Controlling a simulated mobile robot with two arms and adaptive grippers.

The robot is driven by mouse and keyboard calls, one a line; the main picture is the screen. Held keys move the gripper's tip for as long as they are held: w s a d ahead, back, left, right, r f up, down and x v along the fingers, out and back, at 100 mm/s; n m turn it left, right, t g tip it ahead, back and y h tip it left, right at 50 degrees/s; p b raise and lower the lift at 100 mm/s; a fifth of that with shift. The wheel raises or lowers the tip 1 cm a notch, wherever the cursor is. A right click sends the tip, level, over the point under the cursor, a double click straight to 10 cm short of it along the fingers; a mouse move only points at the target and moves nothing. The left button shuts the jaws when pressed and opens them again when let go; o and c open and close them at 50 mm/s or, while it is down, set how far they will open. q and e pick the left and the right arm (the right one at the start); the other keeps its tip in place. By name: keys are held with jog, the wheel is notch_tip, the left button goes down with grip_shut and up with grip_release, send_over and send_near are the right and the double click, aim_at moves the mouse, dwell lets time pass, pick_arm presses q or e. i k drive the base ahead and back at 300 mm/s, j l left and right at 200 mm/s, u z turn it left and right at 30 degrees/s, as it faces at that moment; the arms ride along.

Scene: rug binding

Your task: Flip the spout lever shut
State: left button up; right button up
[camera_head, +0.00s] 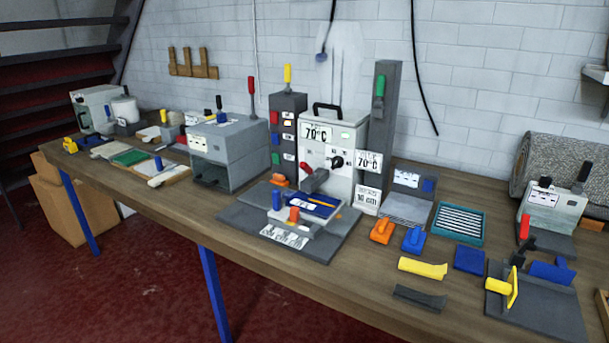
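A white box-shaped machine (334,133) with a black top handle and "70°C" labels stands at the middle of the workbench. A dark grey spout (316,181) sticks out from its front. A small red-tipped lever (306,168) sits at the spout; I cannot tell whether it is open or shut. A black knob (337,162) is on the machine's front, to the right of the red lever. Below the spout, a blue-and-white block (305,206) with blue and orange knobs rests on a grey plate (243,222). Neither of my grippers is in view.
The wooden workbench (185,208) is crowded. A grey box machine (230,150) with a red-topped lever and a dark column (288,133) stand left of the white machine. A tall grey post (386,110) stands right. Orange, blue and yellow tools and a teal tray (483,236) lie further right.

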aim_at(303, 166)
jog(key=i+u, duration=0.15)
jog(key=i, duration=0.75)
